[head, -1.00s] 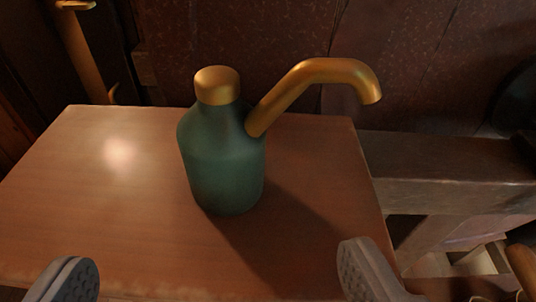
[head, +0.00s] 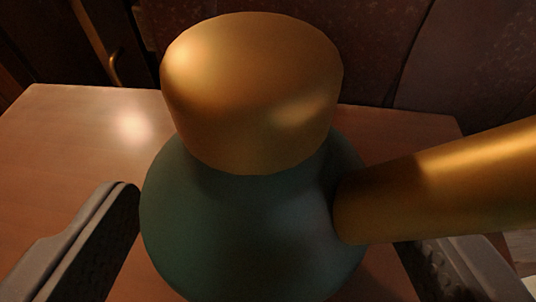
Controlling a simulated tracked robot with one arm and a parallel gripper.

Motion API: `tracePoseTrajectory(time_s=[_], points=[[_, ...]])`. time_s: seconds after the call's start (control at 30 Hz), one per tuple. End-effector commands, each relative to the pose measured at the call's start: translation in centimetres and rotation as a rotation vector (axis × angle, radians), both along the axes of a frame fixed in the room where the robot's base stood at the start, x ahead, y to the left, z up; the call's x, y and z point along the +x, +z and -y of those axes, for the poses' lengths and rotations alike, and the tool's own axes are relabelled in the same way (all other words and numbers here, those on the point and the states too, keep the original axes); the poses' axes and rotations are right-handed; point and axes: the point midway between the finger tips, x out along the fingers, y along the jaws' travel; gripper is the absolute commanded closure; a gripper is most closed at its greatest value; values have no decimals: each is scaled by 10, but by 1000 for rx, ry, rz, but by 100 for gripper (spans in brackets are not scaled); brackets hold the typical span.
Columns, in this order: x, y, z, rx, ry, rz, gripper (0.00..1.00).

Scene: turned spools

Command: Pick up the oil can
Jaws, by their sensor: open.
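The oil can (head: 250,235) fills the middle of the head view, upright on the wooden table. It has a dark green body, a brass cap (head: 250,95) and a brass spout (head: 440,185) that runs out of the picture on the right. My gripper (head: 275,240) is open, with one grey finger at the left of the body and the other at the right, partly hidden behind the spout. The can's body stands between the fingers. I cannot tell whether either finger touches it. The can's lower part is out of view.
The wooden table top (head: 70,150) is bare to the left of the can, and its back edge shows behind it. A dark reddish panelled wall (head: 400,50) stands beyond the table. The spout reaches out over my right finger.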

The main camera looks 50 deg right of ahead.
Motion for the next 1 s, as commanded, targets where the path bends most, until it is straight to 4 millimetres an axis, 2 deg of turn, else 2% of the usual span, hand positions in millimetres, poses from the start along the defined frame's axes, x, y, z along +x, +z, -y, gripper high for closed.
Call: tracePoseTrajectory(time_s=[0.13, 0.37, 0.53, 1.0], points=[[10, -4, 10, -1, -1, 3, 21], [11, -4, 10, 0, 1, 3, 21], [11, -5, 10, 0, 1, 2, 68], [11, 2, 9, 0, 1, 3, 69]])
